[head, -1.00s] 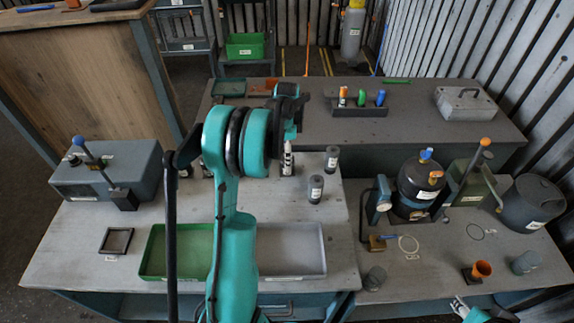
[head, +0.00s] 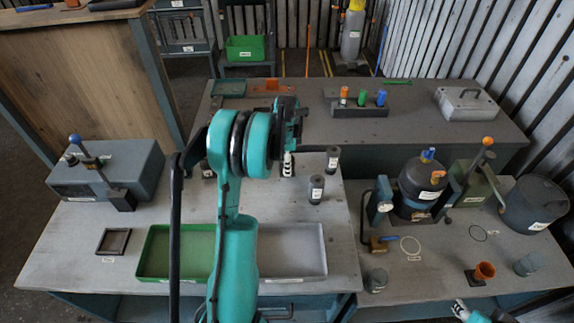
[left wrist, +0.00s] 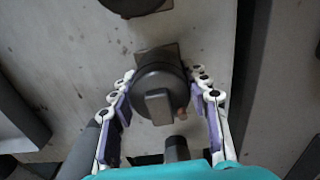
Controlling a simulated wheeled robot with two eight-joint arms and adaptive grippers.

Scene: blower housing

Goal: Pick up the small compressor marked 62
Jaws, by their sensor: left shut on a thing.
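My left gripper (head: 288,164) is over the far part of the near grey table, with its arm in front of much of the scene. In the left wrist view its white-jointed fingers (left wrist: 162,100) are shut on a dark grey round body with a raised block on top, which I take for the small compressor (left wrist: 156,82). No mark 62 is readable on it. A dark square pad (left wrist: 158,51) shows just beyond it. In the head view the gripper and arm mostly hide the held thing. A bit of my right gripper (head: 462,309) shows at the bottom edge; its fingers are unclear.
Two labelled dark cylinders (head: 316,189) (head: 332,159) stand to the right of the left gripper. A green tray (head: 178,251) and a grey tray (head: 292,250) lie at the table's front. A grey box with a lever (head: 105,172) stands left. A black tank (head: 418,190) stands right.

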